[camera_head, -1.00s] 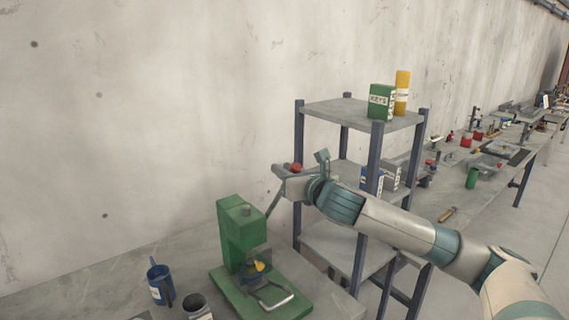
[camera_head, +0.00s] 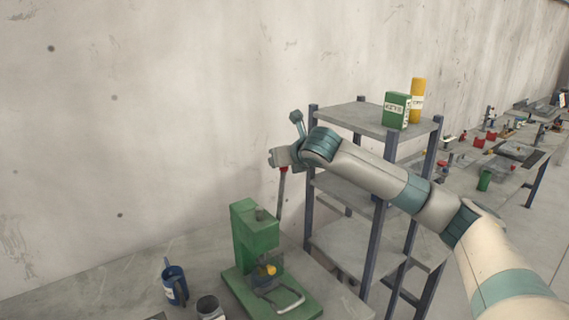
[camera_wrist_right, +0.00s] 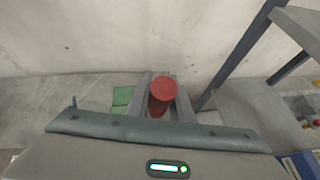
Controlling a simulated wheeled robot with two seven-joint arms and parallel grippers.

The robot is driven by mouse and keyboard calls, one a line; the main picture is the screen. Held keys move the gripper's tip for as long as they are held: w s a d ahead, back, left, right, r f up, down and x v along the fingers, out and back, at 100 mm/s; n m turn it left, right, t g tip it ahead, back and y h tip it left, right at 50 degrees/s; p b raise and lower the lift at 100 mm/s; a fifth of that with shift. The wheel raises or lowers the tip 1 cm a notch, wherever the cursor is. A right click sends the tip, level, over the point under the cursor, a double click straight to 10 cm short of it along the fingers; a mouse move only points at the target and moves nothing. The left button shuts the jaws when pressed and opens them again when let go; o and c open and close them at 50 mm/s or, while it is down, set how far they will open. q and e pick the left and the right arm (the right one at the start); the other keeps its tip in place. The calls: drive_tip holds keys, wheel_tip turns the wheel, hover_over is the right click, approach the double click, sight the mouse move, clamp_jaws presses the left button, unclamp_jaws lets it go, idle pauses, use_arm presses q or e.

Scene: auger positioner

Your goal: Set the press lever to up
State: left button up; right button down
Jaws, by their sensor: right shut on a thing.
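The green press (camera_head: 252,236) stands on the bench in the head view, with a yellow piece low on its front. Its grey lever (camera_head: 280,198) rises from the press's right side, close to vertical, with a red knob (camera_head: 283,169) at the top. My right gripper (camera_head: 275,158) is at the lever's top end. In the right wrist view, the red knob (camera_wrist_right: 163,91) sits between the two grey fingers of my right gripper (camera_wrist_right: 162,88), which is shut on it. Part of the green press (camera_wrist_right: 122,97) shows behind at left. My left gripper is not in view.
A blue mug (camera_head: 175,285) and a dark cup (camera_head: 209,307) stand left of the press. A shelf rack (camera_head: 352,117) stands right of it, behind my right arm, with a green box (camera_head: 396,109) and a yellow cylinder (camera_head: 417,98) on top. The concrete wall is behind.

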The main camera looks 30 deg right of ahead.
drive_tip(key=shift+w+r, duration=0.1)
drive_tip(key=shift+w, duration=0.05)
idle(0.3)
drive_tip(key=c, duration=1.6)
unclamp_jaws()
drive_tip(key=shift+w, duration=0.1)
drive_tip(key=shift+o, duration=0.2)
drive_tip(key=shift+w+f, duration=0.2)
drive_tip(key=b+v, duration=0.6)
drive_tip(key=v, duration=1.1)
drive_tip(key=shift+r, duration=0.3)
